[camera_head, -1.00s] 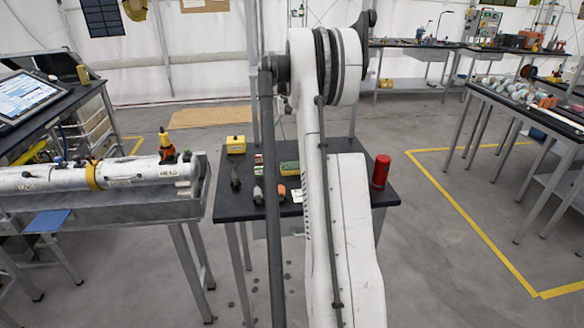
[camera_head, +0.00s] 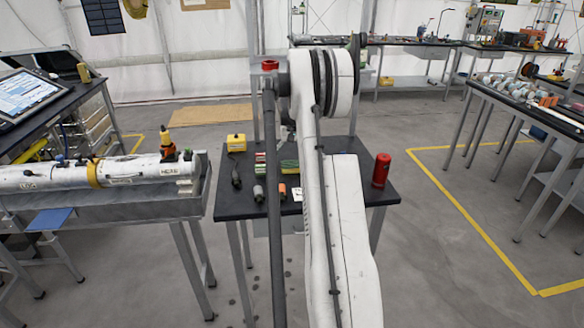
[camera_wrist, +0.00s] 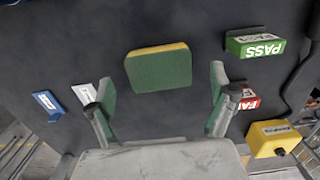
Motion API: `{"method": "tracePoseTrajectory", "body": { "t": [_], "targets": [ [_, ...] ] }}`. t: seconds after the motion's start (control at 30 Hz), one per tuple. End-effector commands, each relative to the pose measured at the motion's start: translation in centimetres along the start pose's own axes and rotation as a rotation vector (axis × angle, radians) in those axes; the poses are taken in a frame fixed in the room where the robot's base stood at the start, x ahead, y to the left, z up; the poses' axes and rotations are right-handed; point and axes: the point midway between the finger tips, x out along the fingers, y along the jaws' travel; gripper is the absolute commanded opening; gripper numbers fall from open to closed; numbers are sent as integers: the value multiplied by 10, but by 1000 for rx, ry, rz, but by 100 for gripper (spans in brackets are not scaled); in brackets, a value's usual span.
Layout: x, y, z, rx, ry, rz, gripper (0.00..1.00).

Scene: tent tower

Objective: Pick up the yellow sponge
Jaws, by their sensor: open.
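The sponge (camera_wrist: 158,70) lies on the dark tabletop in the wrist view, with a green face towards the camera and a yellow edge along its far side. My gripper (camera_wrist: 161,92) is open and empty. Its two fingers with green inner pads stand apart, and the sponge lies between and just beyond their tips in the picture. I cannot tell the height gap. In the head view the sponge (camera_head: 289,165) is partly hidden by my arm, and my gripper is mostly hidden behind it.
A green PASS block (camera_wrist: 255,44), a red block (camera_wrist: 248,98), a yellow box (camera_wrist: 271,138) and a blue block (camera_wrist: 46,104) lie around the sponge. A red cylinder (camera_head: 381,170) stands at the table's right side. A bench with a white tube (camera_head: 130,171) is at left.

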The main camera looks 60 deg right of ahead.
Motion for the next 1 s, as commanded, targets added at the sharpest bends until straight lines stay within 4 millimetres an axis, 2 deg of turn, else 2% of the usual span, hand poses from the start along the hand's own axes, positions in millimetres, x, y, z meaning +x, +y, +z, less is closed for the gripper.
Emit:
{"method": "tracePoseTrajectory", "body": {
  "t": [0.2, 0.43, 0.7, 1.0],
  "targets": [
    [28, 1, -1, 0, 0, 0, 90],
    [30, 1, -1, 0, 0, 0, 90],
    [30, 1, -1, 0, 0, 0, 58],
    [30, 1, -1, 0, 0, 0, 58]
  ]
}}
